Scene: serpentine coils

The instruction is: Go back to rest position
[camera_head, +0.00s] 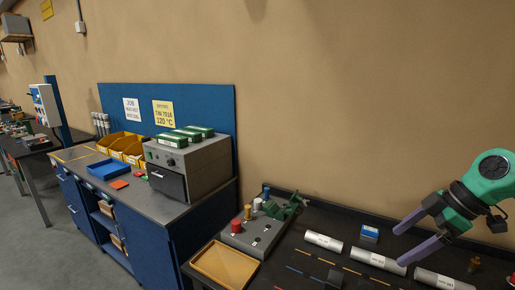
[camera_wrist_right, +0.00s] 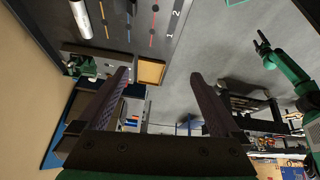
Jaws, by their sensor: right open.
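My right gripper (camera_head: 400,246) is at the right of the head view, above the black bench. Its purple fingers are spread apart with nothing between them. In the right wrist view the same fingers (camera_wrist_right: 162,78) stand wide apart and empty. My left gripper (camera_wrist_right: 261,41) does not show in the head view. It shows at the upper right of the right wrist view, on a green arm, small, with its fingers apart and no object seen in them.
The black bench (camera_head: 315,215) holds silver cylinders (camera_head: 377,262), a wooden tray (camera_head: 225,264) and a grey fixture (camera_head: 255,232) with coloured knobs. A blue workbench (camera_head: 150,240) with a grey oven (camera_head: 190,165) stands to the left. Space above the bench's middle is free.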

